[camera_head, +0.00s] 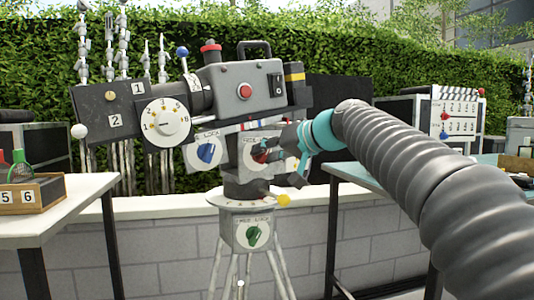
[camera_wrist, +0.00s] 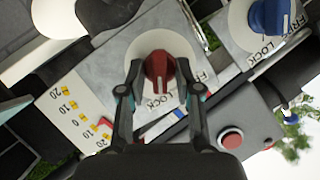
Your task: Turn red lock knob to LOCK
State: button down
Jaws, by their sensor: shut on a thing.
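The red lock knob (camera_wrist: 159,69) sits on a round white dial marked FREE and LOCK in the wrist view. My gripper (camera_wrist: 160,84) has a finger on each side of the knob and is shut on it. The knob's white pointer line is toward the lower part of the dial, near the word LOCK. In the head view my gripper (camera_head: 268,150) reaches the side of the camera head from the right and hides much of the red knob (camera_head: 260,156).
A blue knob (camera_head: 206,153) on its own dial is beside it. A green knob (camera_head: 254,235) is on the tripod below. A red button (camera_head: 244,91) and black switch are on the camera body. Tables stand left (camera_head: 60,215) and right (camera_head: 345,172).

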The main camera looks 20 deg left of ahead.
jog(key=c, duration=1.2)
grip_release()
jog(key=shift+o, duration=0.2)
jog(key=v, duration=1.2)
